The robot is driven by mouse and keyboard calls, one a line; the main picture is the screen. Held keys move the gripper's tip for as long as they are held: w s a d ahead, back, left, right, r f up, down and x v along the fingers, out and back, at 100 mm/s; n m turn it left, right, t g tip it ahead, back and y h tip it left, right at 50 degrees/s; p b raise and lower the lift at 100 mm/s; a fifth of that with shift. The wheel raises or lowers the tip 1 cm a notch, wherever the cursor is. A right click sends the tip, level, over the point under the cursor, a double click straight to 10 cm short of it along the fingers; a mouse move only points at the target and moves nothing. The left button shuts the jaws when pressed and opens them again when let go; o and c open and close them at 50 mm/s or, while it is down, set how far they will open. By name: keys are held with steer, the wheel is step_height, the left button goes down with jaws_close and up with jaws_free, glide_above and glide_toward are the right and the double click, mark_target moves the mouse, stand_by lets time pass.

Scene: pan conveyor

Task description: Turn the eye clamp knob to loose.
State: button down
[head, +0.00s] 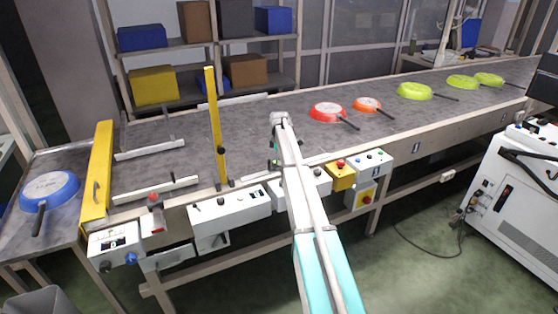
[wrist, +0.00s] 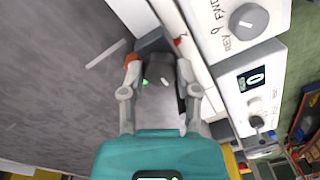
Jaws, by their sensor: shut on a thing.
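In the wrist view my gripper (wrist: 158,72) has its two fingers closed on either side of a dark grey knob (wrist: 160,66) with a short white mark. I take this to be the eye clamp knob; no label on it is readable. A small green light shows beside it, and an orange part sits at the left fingertip. In the head view my gripper (head: 275,152) is at the near edge of the conveyor, mostly hidden by my arm. The knob cannot be made out there.
The conveyor (head: 250,135) carries red, orange and green pans to the right. A yellow post (head: 214,120) stands left of my arm. Control boxes line the near rail; one has a REV/FWD knob (wrist: 249,20), another a display (wrist: 254,79) reading 0. A blue pan (head: 50,188) lies far left.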

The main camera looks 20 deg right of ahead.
steer(key=shift+n, duration=0.5)
steer(key=shift+c, duration=1.6)
jaws_free()
steer(key=shift+m, duration=0.4)
